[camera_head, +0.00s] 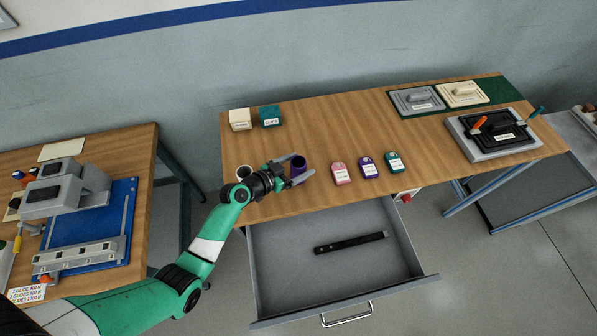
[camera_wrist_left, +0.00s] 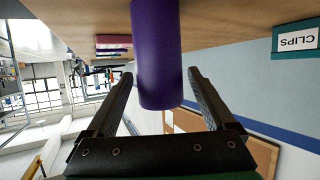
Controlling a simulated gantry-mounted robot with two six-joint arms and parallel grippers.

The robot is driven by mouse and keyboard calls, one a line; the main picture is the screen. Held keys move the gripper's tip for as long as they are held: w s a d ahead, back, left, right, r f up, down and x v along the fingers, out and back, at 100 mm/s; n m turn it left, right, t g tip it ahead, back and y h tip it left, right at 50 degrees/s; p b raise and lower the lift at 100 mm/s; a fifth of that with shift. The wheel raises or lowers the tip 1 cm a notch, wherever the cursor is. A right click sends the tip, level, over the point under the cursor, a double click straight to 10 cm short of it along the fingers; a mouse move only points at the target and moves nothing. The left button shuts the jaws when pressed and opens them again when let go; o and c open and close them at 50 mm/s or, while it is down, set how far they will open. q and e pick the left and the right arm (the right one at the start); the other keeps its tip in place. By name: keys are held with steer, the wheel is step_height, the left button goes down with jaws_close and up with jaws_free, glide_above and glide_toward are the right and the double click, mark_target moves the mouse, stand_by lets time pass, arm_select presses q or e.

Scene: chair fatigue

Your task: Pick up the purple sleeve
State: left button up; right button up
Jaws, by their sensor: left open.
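The purple sleeve (camera_head: 298,163) stands near the front edge of the middle table. My left gripper (camera_head: 300,170) reaches over the table from the left with its fingers around the sleeve. In the left wrist view the purple sleeve (camera_wrist_left: 158,55) lies between the two open fingers of the left gripper (camera_wrist_left: 160,82), with a visible gap on each side. The picture there is upside down. My right gripper is not in view.
Cream (camera_head: 240,119) and teal (camera_head: 270,116) boxes stand behind. An open drawer (camera_head: 290,285) juts out below the table.

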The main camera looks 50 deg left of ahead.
arm_select(q)
jaws_close()
stand_by(0.4)
steer(key=shift+r, duration=0.5)
steer(key=r, duration=0.1)
steer(key=r+p, duration=0.2)
steer(key=shift+s+d+r, duration=0.2)
steer(key=shift+s+r, duration=0.05)
steer(key=s+d+r+p, duration=0.3)
steer(key=s+d+r, duration=0.5)
steer(key=s, duration=0.3)
steer(key=shift+r+p, duration=0.25)
steer(key=shift+p, duration=0.15)
